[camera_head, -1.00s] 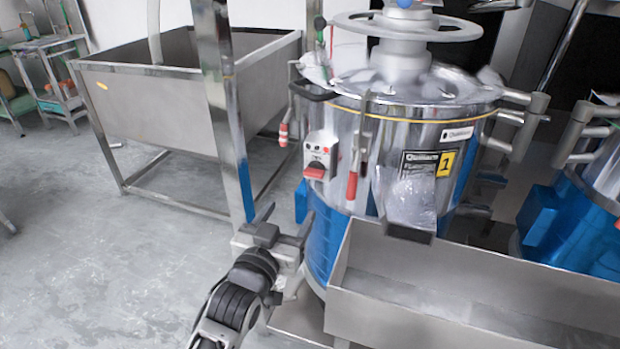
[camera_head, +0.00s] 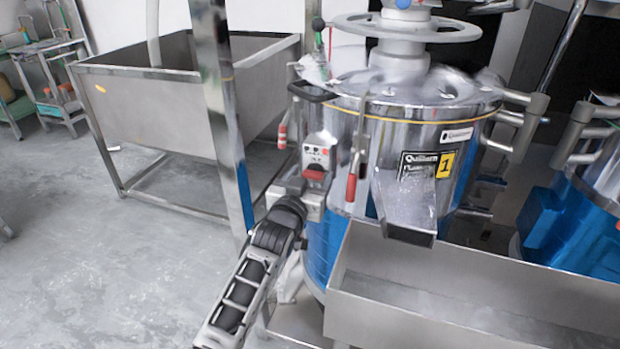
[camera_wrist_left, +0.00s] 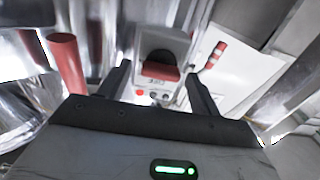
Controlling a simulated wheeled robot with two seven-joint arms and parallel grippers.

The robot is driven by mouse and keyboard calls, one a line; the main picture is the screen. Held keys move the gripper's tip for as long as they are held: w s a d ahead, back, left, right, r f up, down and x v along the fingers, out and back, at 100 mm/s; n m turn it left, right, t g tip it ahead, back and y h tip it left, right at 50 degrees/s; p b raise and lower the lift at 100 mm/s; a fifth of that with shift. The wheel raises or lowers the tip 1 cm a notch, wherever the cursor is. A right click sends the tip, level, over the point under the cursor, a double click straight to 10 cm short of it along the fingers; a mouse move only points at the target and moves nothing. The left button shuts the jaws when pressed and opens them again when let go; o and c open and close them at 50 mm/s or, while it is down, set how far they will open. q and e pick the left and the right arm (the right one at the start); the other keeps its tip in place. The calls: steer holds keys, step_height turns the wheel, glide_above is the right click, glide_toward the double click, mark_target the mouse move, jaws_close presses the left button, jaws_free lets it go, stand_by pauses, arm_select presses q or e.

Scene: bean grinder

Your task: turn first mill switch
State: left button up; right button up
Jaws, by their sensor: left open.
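The first mill (camera_head: 410,130) is a shiny steel drum with a yellow "1" label and a blue lower part. Its switch box (camera_head: 318,150) is on the drum's left side, with a red rotary switch (camera_head: 315,174) and small lights. My left gripper (camera_head: 305,187) is just below the switch, covering the lower part of the box. In the left wrist view the red switch (camera_wrist_left: 160,73) lies ahead, between and beyond the two open fingers (camera_wrist_left: 160,85). No contact with the switch shows. My right gripper is not in view.
A red-handled lever (camera_head: 352,180) hangs right of the switch; its red handle also shows in the wrist view (camera_wrist_left: 66,65). A steel trough (camera_head: 440,290) stands in front of the mill. A steel post (camera_head: 228,120) and a large bin (camera_head: 160,115) are at left. Left floor is clear.

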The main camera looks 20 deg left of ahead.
arm_select(q)
steer(key=c, duration=1)
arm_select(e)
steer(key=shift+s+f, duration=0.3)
